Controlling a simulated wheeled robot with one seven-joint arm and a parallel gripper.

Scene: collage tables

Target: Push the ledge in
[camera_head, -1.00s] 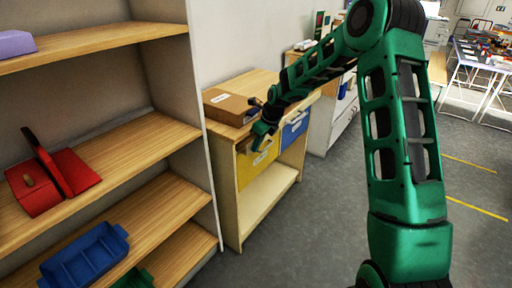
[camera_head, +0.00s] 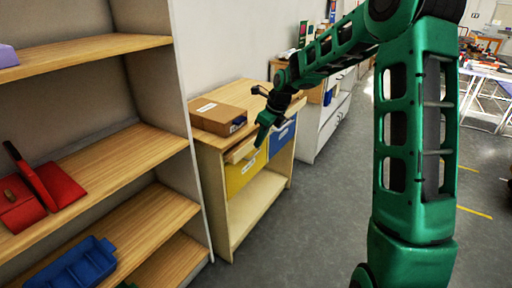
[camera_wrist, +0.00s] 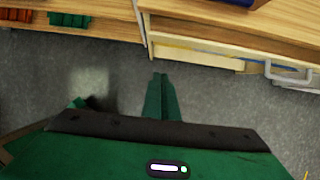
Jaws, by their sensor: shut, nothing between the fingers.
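The ledge (camera_head: 240,149) is a pale wooden board sticking out from the front of the wooden cabinet (camera_head: 207,180), just under its top and above the yellow drawer front (camera_head: 243,172). In the wrist view a pale wooden board edge, seemingly the ledge (camera_wrist: 205,42), lies ahead of the fingers. My gripper (camera_head: 260,138) is beside the ledge's right end in the head view; I cannot tell whether they touch. In the wrist view my gripper (camera_wrist: 160,78) has its green fingers together and empty, over the floor, apart from the wood.
A cardboard box (camera_head: 219,118) sits on the cabinet top. A blue drawer front (camera_head: 282,138) is right of the yellow one. A tall shelf unit (camera_head: 187,120) with a blue tray (camera_head: 75,268) and red items (camera_head: 40,190) stands at left. Grey floor (camera_head: 315,215) is open.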

